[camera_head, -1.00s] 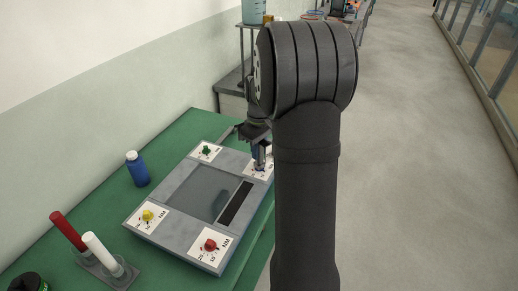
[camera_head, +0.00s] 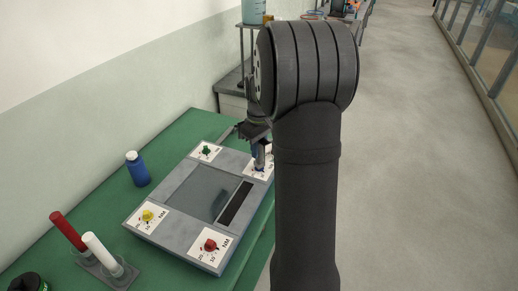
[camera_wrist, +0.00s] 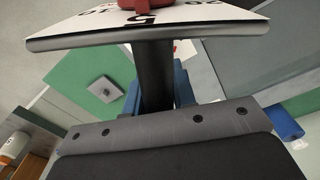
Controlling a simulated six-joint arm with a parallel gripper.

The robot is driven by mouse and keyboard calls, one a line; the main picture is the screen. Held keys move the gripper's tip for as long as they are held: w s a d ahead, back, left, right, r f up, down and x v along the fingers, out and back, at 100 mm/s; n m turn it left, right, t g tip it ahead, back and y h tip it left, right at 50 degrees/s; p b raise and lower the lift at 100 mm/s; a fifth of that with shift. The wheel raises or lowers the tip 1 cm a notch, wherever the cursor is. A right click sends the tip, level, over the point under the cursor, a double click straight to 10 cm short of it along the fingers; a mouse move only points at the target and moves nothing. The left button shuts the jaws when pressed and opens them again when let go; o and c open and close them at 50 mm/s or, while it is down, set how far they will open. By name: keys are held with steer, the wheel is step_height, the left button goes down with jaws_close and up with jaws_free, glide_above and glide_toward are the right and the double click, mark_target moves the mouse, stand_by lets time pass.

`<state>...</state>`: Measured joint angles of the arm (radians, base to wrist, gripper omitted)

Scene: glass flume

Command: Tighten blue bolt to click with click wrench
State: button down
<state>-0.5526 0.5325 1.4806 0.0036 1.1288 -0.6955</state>
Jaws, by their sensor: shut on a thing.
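My gripper (camera_head: 257,138) is at the far right corner of the grey plate (camera_head: 172,232), shut on a tool that I take to be the click wrench (camera_head: 259,156). The tool points down at the white card (camera_head: 249,170) there. A little blue shows at its foot, but the blue bolt is mostly hidden, so I cannot tell how they meet. In the wrist view a white scale card (camera_wrist: 195,13) marked 5, 10 and 20, with a red part (camera_wrist: 140,3), stands close in front of the camera. A dark shaft (camera_wrist: 154,75) is below it.
The plate also carries a green bolt (camera_head: 206,149), a yellow bolt (camera_head: 148,215) and a red bolt (camera_head: 210,245). A blue bottle (camera_head: 138,170) stands left of it. A rack (camera_head: 118,280) holds a red and a white cylinder.

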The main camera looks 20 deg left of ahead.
steer(key=shift+r, duration=2.3)
